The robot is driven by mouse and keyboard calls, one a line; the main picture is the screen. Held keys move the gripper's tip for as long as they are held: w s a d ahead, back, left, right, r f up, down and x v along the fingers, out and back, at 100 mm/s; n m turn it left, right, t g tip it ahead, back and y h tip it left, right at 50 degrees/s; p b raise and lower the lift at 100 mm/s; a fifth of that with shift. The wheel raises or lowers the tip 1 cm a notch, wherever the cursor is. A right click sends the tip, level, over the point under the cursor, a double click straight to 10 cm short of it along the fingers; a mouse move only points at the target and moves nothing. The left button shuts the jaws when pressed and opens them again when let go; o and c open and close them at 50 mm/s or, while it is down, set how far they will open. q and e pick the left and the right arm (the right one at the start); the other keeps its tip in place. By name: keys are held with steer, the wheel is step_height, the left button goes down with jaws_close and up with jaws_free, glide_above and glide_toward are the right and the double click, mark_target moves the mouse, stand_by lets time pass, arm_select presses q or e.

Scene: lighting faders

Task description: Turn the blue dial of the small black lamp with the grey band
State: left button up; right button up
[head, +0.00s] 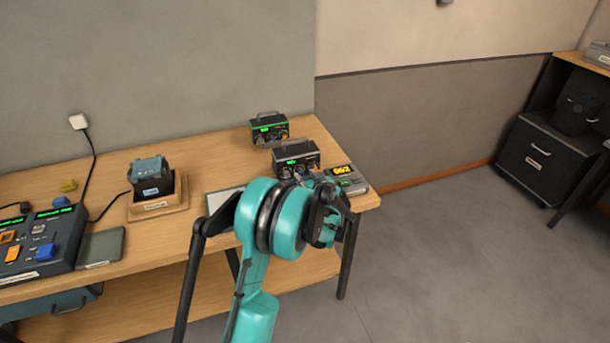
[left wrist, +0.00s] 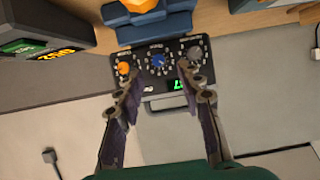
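The small black lamp with the grey band (head: 296,158) stands near the right end of the wooden table. In the left wrist view the lamp's dial face (left wrist: 142,72) appears upside down. Its blue dial (left wrist: 159,60) sits between an orange dial (left wrist: 123,67) and a grey dial (left wrist: 195,53). My left gripper (left wrist: 160,73) is open, its two fingers apart on either side of the blue dial, with nothing held. I cannot tell whether they touch the lamp. In the head view my left gripper (head: 322,196) is largely hidden by its own arm. My right gripper is out of view.
A similar lamp with a green band (head: 269,131) stands behind. A device with a yellow readout (head: 345,174) is close on the right. In the left wrist view, a blue-grey object with an orange top (left wrist: 150,28) lies close beyond the dials. A control box (head: 38,240) is far left.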

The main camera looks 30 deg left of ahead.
mark_target(302, 172)
arm_select(q)
steer(key=x, duration=0.4)
steer(key=shift+w+b, duration=0.15)
steer(key=shift+b, duration=0.2)
jaws_close()
steer(key=m, duration=0.1)
steer(key=m+g+y+b, duration=0.1)
steer(key=m, duration=0.1)
steer(key=m+g+y+b, duration=0.1)
steer(key=shift+w+d+f, duration=0.2)
steer(key=shift+w+f, duration=0.05)
steer(key=shift+w, duration=0.05)
steer(key=m+y+b, duration=0.1)
steer(key=m, duration=0.1)
steer(key=m+g+y+b, duration=0.1)
steer(key=m, duration=0.1)
steer(key=shift+w+d+f+y, duration=0.1)
steer(key=shift+d+y, duration=0.05)
steer(key=shift+y, duration=0.15)
steer(key=shift+m, duration=0.3)
